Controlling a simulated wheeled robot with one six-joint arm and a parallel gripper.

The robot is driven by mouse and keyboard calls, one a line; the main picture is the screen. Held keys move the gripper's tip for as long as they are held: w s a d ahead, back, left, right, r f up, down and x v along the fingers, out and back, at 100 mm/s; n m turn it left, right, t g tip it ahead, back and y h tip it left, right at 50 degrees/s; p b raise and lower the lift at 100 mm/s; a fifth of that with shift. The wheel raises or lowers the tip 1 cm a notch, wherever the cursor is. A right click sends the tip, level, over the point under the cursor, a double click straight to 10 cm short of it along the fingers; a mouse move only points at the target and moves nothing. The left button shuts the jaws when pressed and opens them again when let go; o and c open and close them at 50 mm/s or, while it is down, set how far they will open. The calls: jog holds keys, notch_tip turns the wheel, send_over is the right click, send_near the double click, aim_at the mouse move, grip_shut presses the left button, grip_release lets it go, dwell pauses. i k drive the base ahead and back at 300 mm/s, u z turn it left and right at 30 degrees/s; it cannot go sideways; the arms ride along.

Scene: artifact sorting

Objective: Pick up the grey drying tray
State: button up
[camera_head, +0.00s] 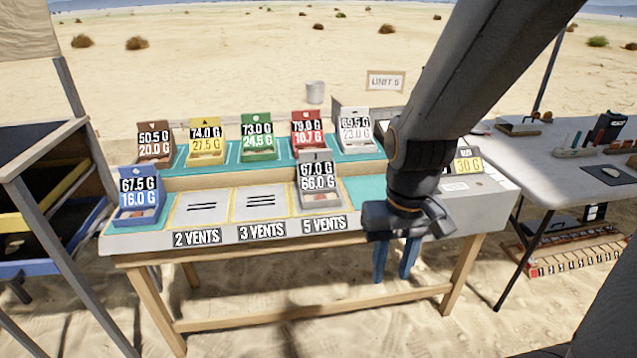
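The grey drying tray (320,208) stands on the bench pad above the "5 VENTS" label, with a tag reading 67.0 G and 66.0 G. A small reddish thing seems to lie in it. My gripper (395,268) hangs to the right of the tray, its two blue fingers pointing down at the bench's front edge. The fingers are apart with nothing visible between them. The gripper is clear of the tray. My arm hides part of the bench's right side.
Brown (155,158), yellow (206,157), green (257,154), red (308,150) and white (357,147) trays stand on the raised back row. A blue tray (140,215) stands at far left. The 2 VENTS (201,208) and 3 VENTS (261,203) pads are empty.

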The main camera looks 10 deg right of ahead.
aim_at(317, 179)
jog(key=u, duration=0.35)
jog(key=i, duration=1.25)
jog(key=u, duration=0.25)
